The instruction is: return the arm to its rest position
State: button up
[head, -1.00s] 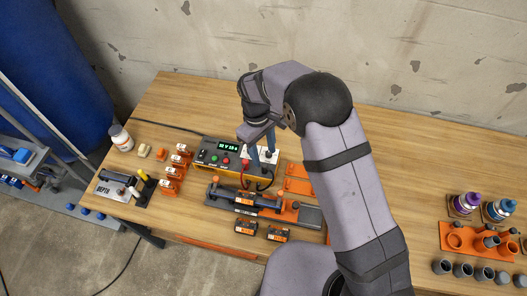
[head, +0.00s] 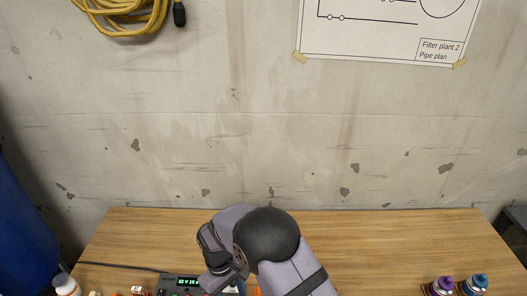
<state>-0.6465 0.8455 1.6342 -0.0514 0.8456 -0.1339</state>
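My arm (head: 290,270) rises from the bottom edge in the head view, with its dark round joint over the wooden bench. My gripper (head: 222,284) hangs at the bottom edge, left of that joint, beside the control box (head: 180,281) with a lit green display. The fingertips are cut off by the frame edge, so I cannot see whether they are open or shut, or whether they hold anything.
The back of the bench (head: 400,235) is bare. Purple-capped (head: 442,284) and blue-capped (head: 476,284) bottles stand at right, a white bottle (head: 66,285) at left. A blue drum (head: 22,235) stands left. A pipe plan (head: 390,30) and yellow cable (head: 125,15) hang on the wall.

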jog(key=shift+m+g+h, duration=0.3)
jog(key=shift+m+g, duration=0.3)
jog(key=s+d, duration=0.1)
jog(key=s, duration=0.1)
jog(key=s+d, duration=0.4)
jog(key=shift+s+f, duration=0.2)
jog(key=shift+s, duration=0.1)
jog(key=s+d+r+m+y+b, duration=0.1)
jog(key=s+d+r+m, duration=0.1)
jog(key=s+d+r, duration=0.3)
jog(key=s+d+r+m, duration=0.2)
jog(key=s+d, duration=0.2)
jog(key=d, duration=0.4)
jog(key=w+d+r+m+t+y, duration=0.1)
jog(key=w+d+r+m+t, duration=0.1)
jog(key=w+d+r+m, duration=0.2)
jog(key=shift+d+r+t+b, duration=0.3)
jog(key=shift+d+r+b, duration=0.25)
jog(key=shift+d, duration=0.6)
jog(key=shift+c, duration=0.9)
